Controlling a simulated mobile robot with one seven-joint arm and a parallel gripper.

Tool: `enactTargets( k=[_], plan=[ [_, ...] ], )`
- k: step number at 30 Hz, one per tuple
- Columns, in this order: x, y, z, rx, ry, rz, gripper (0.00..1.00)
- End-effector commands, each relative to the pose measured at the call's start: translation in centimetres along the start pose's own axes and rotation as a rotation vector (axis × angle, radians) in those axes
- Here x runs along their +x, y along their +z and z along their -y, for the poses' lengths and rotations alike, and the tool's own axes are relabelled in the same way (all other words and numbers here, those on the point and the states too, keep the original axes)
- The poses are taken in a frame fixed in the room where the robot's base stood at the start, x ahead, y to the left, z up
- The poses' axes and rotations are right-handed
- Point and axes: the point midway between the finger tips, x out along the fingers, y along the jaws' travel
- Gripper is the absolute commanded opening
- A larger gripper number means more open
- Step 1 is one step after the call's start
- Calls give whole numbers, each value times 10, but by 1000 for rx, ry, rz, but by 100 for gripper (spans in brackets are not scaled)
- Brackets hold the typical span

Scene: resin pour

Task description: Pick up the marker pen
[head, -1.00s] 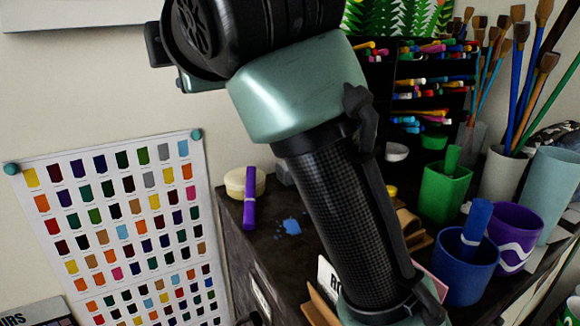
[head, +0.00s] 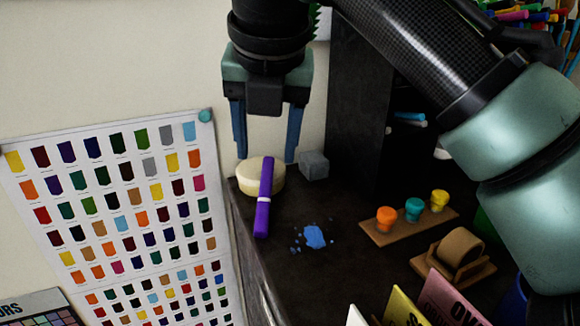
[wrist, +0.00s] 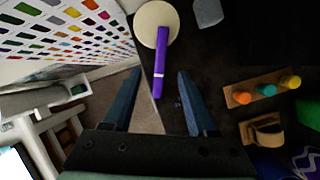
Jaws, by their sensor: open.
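The marker pen (head: 264,200) is purple with a pale band. It leans with one end on a round cream disc (head: 247,174) at the left corner of the dark tabletop. My gripper (head: 266,158) is open and empty, pointing down above the pen and disc in the head view. In the wrist view the pen (wrist: 160,60) lies ahead of my gripper (wrist: 154,78), roughly in line with the gap between the two blue fingers. The fingers appear apart from the pen.
A grey block (head: 314,165) sits right of the disc. Blue paint spots (head: 314,237) lie right of the pen. A wooden strip with coloured pots (head: 386,219) and a tape roll (head: 460,248) stand further right. A dark shelf unit (head: 355,110) rises behind.

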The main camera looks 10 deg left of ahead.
Motion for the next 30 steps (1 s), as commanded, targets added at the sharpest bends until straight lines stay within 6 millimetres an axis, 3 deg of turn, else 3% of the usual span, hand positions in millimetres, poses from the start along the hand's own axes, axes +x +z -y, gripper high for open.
enactTargets(
  k=[3, 10, 18, 27, 30],
  plan=[
    [16, 0, 1, 2, 0, 0, 58],
    [32, 1, 1, 2, -1, 1, 58],
    [69, 2, 0, 2, 1, 1, 58],
    [75, 1, 0, 2, 2, 3, 58],
    [75, 1, 0, 2, 2, 3, 40]
  ],
)
